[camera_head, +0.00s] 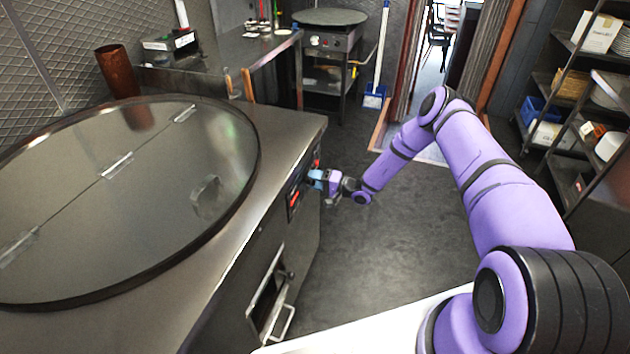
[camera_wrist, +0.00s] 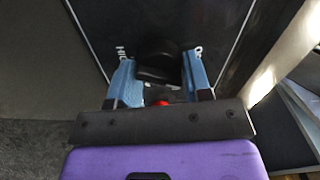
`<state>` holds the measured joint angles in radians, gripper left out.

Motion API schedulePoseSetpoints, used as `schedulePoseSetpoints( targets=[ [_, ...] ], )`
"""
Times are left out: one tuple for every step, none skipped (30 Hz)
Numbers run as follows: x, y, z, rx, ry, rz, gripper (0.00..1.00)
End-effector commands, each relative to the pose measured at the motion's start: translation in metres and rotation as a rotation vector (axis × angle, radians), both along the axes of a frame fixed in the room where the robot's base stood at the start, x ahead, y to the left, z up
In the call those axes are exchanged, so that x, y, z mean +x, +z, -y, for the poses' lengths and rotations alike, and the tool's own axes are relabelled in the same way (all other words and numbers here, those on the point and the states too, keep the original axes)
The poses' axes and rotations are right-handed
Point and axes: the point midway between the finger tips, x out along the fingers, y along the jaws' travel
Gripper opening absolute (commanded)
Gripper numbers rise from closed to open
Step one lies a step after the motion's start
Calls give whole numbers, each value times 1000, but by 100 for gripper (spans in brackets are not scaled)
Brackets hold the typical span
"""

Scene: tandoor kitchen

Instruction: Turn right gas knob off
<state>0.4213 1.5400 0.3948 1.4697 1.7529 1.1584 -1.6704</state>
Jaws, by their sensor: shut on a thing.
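The tandoor counter (camera_head: 285,150) stands at the left, with a control panel (camera_head: 293,183) on its front side. Small red marks show on this panel. My gripper (camera_head: 316,178) is at the panel, with its blue fingers against the front. In the wrist view my gripper (camera_wrist: 160,68) is shut on a black knob (camera_wrist: 158,52), one finger on each side. A red spot shows below the knob between the fingers. In the head view my gripper hides the knob, and its turn angle is hard to tell.
A large round lid (camera_head: 130,190) covers the counter top. Below the panel, an opening with a metal handle (camera_head: 283,322) sticks out from the front. The dark floor (camera_head: 365,250) beside the counter is clear. Shelves (camera_head: 570,125) stand at the right.

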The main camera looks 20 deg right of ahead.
Motion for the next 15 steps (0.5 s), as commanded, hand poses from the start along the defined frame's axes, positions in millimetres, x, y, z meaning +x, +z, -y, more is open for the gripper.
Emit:
schedulePoseSetpoints(
  targets=[
    [0,0,1,-24,-1,32,22],
    [0,0,1,-38,-1,53,22],
    [0,0,1,-57,-1,79,22],
    [0,0,1,-71,-2,98,22],
    [0,0,1,-85,-1,117,22],
    [0,0,1,-102,-1,141,22],
    [0,0,1,-114,-1,157,22],
    [0,0,1,-125,-1,172,22],
    [0,0,1,-140,-1,193,22],
    [0,0,1,-151,-1,206,22],
    [0,0,1,-159,-1,218,22],
    [0,0,1,-172,-1,235,22],
    [0,0,1,-179,-1,245,22],
    [0,0,1,-186,-1,255,22],
    [0,0,1,-195,-1,266,22]
  ],
)
